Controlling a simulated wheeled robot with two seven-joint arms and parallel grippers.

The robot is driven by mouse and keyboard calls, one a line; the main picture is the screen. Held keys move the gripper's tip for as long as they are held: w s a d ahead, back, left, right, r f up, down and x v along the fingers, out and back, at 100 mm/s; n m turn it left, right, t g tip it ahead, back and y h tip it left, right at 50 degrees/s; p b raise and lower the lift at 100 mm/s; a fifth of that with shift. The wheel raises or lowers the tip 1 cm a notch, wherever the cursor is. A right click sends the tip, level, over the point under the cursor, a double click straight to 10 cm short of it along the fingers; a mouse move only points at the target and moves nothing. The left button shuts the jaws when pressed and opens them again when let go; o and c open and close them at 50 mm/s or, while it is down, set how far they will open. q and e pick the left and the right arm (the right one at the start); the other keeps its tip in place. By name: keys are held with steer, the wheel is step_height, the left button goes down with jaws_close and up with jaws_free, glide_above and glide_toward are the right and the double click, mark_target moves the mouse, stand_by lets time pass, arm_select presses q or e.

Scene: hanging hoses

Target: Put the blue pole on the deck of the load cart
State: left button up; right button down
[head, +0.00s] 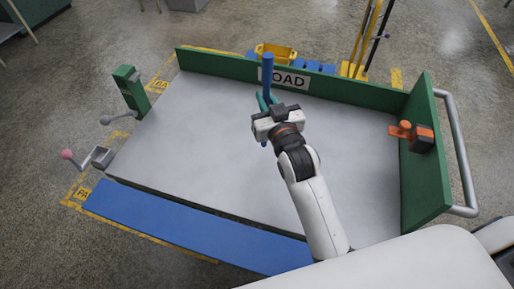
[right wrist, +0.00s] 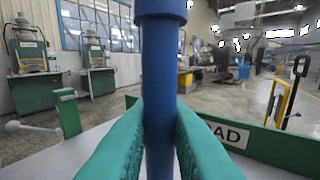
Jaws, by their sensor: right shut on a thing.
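The blue pole (head: 267,72) is upright in my right gripper (head: 266,102), over the deck of the load cart in the head view. In the right wrist view the blue pole (right wrist: 160,70) stands between the two green fingers of my right gripper (right wrist: 160,135), which are shut on it. The load cart's grey deck (head: 200,140) lies below. A small bit of the pole's lower end shows under the gripper; I cannot tell whether it touches the deck. My left gripper is not in view.
The cart has a green back wall with a LOAD sign (head: 285,77) and a green right wall (head: 427,165) with an orange clamp (head: 408,131). A green post (head: 131,90) stands at the left. A blue strip (head: 190,228) runs along the front. The deck's left half is clear.

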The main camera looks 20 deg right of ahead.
steer(key=w+r+b, duration=0.1)
steer(key=w+r, duration=0.2)
steer(key=w, duration=0.1)
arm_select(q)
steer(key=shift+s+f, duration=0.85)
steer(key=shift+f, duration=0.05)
arm_select(e)
step_height(320, 180, down, 10)
steer(key=w, duration=0.1)
steer(key=shift+a, duration=0.15)
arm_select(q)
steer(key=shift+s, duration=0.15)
arm_select(e)
steer(key=shift+f, duration=0.2)
steer(key=c, duration=1.4)
jaws_free()
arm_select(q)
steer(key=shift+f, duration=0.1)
arm_select(e)
steer(key=shift+r, duration=0.15)
